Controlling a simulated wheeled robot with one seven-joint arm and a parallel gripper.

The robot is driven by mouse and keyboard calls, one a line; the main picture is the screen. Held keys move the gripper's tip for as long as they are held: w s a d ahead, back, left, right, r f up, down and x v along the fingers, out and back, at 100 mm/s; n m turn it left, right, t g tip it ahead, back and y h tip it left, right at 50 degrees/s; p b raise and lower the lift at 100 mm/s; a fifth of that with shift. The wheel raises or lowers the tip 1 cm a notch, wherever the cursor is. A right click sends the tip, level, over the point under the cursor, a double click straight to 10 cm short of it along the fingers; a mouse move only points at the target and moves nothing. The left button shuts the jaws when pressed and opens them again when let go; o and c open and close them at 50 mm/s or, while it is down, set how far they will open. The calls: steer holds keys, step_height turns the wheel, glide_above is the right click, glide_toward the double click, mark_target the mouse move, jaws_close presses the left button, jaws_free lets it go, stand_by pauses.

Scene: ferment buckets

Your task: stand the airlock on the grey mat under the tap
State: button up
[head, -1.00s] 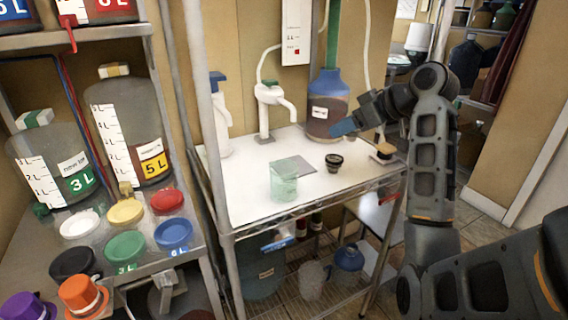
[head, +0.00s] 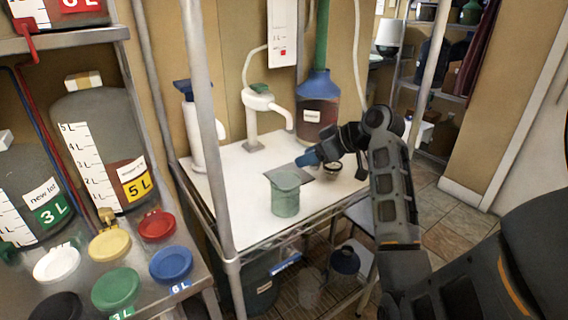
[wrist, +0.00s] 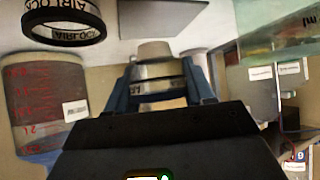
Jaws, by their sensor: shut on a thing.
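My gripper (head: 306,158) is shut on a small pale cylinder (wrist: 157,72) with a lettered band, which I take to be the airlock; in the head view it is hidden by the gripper. The gripper is above the table, close over the grey mat (head: 321,176) by its picture position; the exact height cannot be told. The mat (wrist: 152,14) is bare where it shows in the wrist view. The white tap (head: 256,105) stands behind the mat, its spout pointing right. A black ring-like cup (head: 333,171) labelled AIRLOCK stands on the table to the mat's right.
A greenish clear jug (head: 286,197) stands in front of the mat. A blue-topped carboy (head: 317,105) stands behind, near the gripper. A white pump bottle (head: 200,135) is at the left. The white table (head: 240,190) is clear at its front left. Coloured lids lie on the left shelf.

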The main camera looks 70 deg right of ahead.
step_height(320, 180, down, 4)
steer(key=w, duration=0.1)
steer(key=w+p, duration=0.1)
steer(key=shift+w+d, duration=0.2)
steer(key=shift+w, duration=0.2)
steer(key=w, duration=0.3)
steer(key=w+p, duration=0.1)
steer(key=shift+w+d+r, duration=0.1)
steer(key=shift+w+d, duration=0.25)
steer(key=shift+d, duration=0.05)
steer(key=shift+w+f, duration=0.25)
steer(key=shift+f, duration=0.5)
steer(key=shift+f, duration=0.1)
steer(key=o, duration=1.1)
